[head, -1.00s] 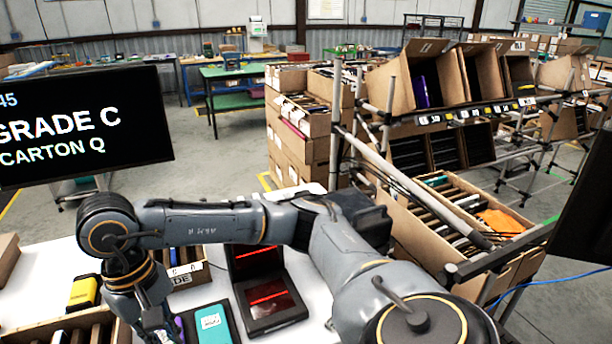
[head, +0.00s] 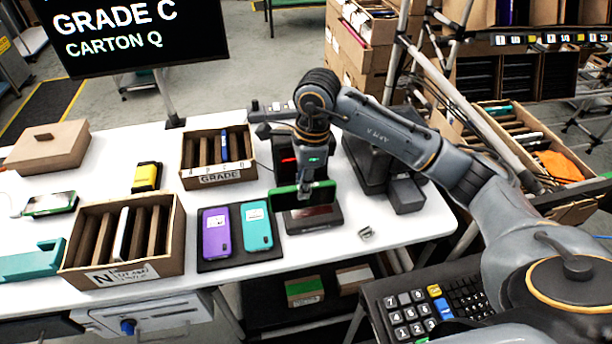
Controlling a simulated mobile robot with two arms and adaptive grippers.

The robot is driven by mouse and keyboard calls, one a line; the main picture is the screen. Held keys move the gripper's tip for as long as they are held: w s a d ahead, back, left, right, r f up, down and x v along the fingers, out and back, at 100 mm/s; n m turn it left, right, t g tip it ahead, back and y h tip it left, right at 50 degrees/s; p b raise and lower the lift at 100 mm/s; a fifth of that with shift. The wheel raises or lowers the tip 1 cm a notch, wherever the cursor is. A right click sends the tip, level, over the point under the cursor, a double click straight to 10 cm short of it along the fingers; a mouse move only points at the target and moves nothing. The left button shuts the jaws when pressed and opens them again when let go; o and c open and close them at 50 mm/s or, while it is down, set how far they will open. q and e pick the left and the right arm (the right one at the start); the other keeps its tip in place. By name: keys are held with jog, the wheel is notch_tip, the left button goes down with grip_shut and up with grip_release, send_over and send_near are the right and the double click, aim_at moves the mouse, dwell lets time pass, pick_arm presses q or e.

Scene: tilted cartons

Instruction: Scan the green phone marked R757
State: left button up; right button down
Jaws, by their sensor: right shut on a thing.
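My right gripper (head: 308,178) points down and is shut on a green phone (head: 286,201). The phone is upright on its long edge, its dark face toward me, over the front of the black scanner (head: 318,223) with red light lines. I cannot tell whether it touches the scanner. Its R757 mark cannot be read here. A purple phone (head: 215,236) and a teal phone (head: 257,232) lie side by side on a dark mat (head: 240,262) left of the scanner. My left gripper is not in view.
A carton marked GRADE (head: 219,179) and a carton marked N (head: 122,275) stand on the white table (head: 350,262). A monitor (head: 125,35) reads GRADE C, CARTON Q. A yellow device (head: 146,177) and a brown box (head: 48,147) are at left. A keypad (head: 410,312) sits at the front right.

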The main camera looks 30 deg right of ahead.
jog(key=w+d+f+m+b, duration=0.2)
jog(key=w+f+m+b, duration=0.1)
jog(key=w+f, duration=0.2)
jog(key=shift+w+d+f, duration=0.15)
jog(key=shift+w+f, duration=0.15)
jog(key=shift+w, duration=0.05)
dwell(0.3)
jog(key=shift+r, duration=0.1)
jog(key=shift+r+p, duration=1.2)
jog(key=shift+r, duration=1.25)
